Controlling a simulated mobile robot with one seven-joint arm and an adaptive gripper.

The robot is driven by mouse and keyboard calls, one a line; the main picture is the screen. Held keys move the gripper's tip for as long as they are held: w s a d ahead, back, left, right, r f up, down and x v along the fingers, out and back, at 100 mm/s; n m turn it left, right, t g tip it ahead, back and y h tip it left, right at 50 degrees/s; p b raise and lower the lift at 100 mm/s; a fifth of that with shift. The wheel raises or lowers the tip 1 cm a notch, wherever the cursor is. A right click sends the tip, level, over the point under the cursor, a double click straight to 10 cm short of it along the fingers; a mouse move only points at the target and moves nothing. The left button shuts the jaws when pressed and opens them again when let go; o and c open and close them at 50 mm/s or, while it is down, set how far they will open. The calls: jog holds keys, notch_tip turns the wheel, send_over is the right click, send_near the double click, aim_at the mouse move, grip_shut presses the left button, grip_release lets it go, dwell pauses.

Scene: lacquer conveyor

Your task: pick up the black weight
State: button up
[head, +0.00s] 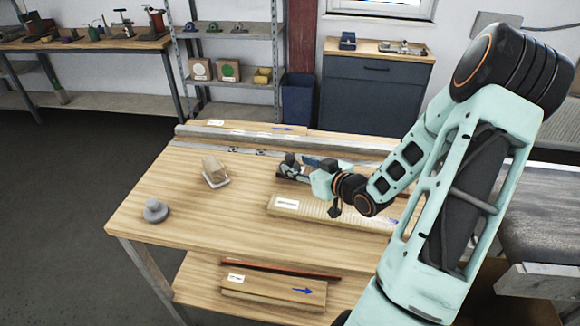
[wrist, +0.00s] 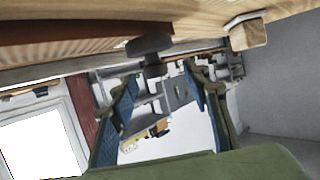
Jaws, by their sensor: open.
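The black weight (wrist: 151,45) shows dark in the wrist view, a wide base with a narrower knob. That view is upside down, with the table at its top. The weight's knob lines up with the gap between my fingertips; I cannot tell whether it is between them or just beyond. In the head view, the dark weight (head: 290,158) is at my fingertips, partly covered by them. My gripper (head: 296,168) is open, low over the table and pointing left; its two blue-padded fingers also show in the wrist view (wrist: 160,80).
A grey knobbed weight (head: 155,211) stands at the table's left. A tan block (head: 213,170) on a white base stands between it and my gripper. A labelled wooden board (head: 330,213) lies in front of my gripper; a long rail (head: 240,136) runs behind.

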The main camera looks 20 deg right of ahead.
aim_at(292, 159)
jog(key=x, duration=0.3)
jog(key=p+x, duration=0.1)
jog(key=x, duration=0.1)
jog(key=shift+w+d+r, duration=0.15)
jog(key=shift+w+d, duration=0.15)
jog(key=shift+w, duration=0.15)
jog(key=shift+r, duration=0.1)
grip_shut()
